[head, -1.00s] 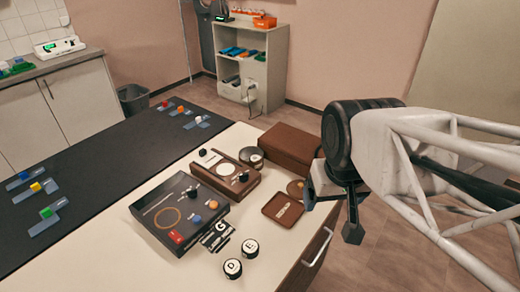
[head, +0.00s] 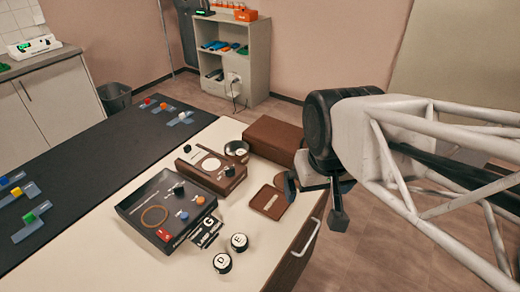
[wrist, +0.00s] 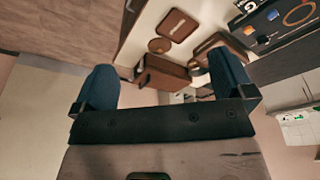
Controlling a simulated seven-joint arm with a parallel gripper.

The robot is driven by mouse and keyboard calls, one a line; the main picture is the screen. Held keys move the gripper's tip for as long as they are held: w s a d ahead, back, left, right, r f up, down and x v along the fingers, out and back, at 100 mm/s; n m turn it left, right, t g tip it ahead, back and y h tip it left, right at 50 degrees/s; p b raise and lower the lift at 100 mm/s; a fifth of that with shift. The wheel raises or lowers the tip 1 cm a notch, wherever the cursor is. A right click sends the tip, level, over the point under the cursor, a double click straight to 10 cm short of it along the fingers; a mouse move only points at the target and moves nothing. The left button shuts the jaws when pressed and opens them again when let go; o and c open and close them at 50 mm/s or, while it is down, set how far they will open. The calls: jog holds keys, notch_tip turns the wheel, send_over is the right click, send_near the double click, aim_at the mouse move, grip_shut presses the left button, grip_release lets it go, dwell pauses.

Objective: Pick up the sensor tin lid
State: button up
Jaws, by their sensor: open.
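No label saying sensor tin lid is readable. A flat brown disc (head: 290,187) lies beside a square brown tray (head: 269,202) near the table's right edge, partly covered by my gripper. It shows whole in the wrist view (wrist: 160,45). A dark round tin (head: 237,149) with a pale label stands further back, near the brown box. I cannot tell which of these the lid belongs to. My gripper (head: 325,200) is open and empty, above the table's right edge near the disc. Its two blue fingers are spread wide in the wrist view (wrist: 164,78).
A brown box (head: 274,139) stands behind the tray. A brown panel with knobs (head: 211,172) and a black kit box (head: 165,210) lie left of it. Black round pieces marked D (head: 222,263) and E (head: 239,242) stand in front. Bare white tabletop (head: 130,262) is at front left.

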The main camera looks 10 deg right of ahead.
jog(key=n+g, duration=0.3)
jog(key=n, duration=1.9)
send_over(278, 179)
jog(key=s+d, duration=0.1)
jog(key=d, duration=0.2)
notch_tip(278, 179, down, 21)
jog(key=shift+s+a, duration=0.15)
jog(key=shift+f+n, duration=0.2)
jog(key=shift+n, duration=0.2)
jog(key=shift+f, duration=0.15)
jog(key=shift+f, duration=1.15)
